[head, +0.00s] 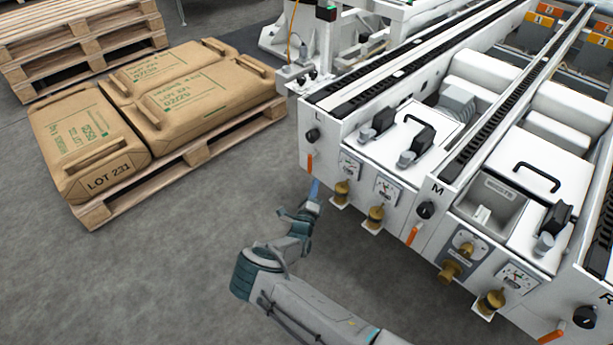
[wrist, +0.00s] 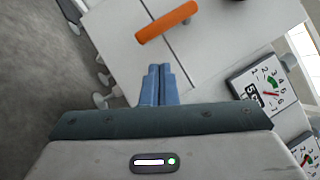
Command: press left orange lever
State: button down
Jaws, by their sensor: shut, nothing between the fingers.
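The left orange lever (head: 310,164) hangs on the front of the white machine, below a black knob under the letter L. In the wrist view the orange lever (wrist: 167,22) lies tilted at the top, just beyond the fingertips. My gripper (head: 315,184) is just below the lever in the head view. In the wrist view its blue fingers (wrist: 157,70) are together with nothing between them. A gap shows between the fingertips and the lever in the wrist view. Whether they differ in depth is hard to tell.
A gauge (head: 349,166) and brass valves (head: 342,192) sit right of the lever. A second orange lever (head: 412,235) is under M, a third (head: 551,337) near R. A pallet (head: 190,171) with brown sacks (head: 90,140) stands left. Floor (head: 170,270) in front is clear.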

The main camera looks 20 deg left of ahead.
jog(key=a+r+p+v, duration=0.1)
jog(key=p+v, duration=0.1)
jog(key=v, duration=0.7)
jog(key=shift+s+a+y, duration=0.15)
jog(key=shift+s+y, duration=0.2)
jog(key=shift+y, duration=0.05)
jog(key=shift+r, duration=0.1)
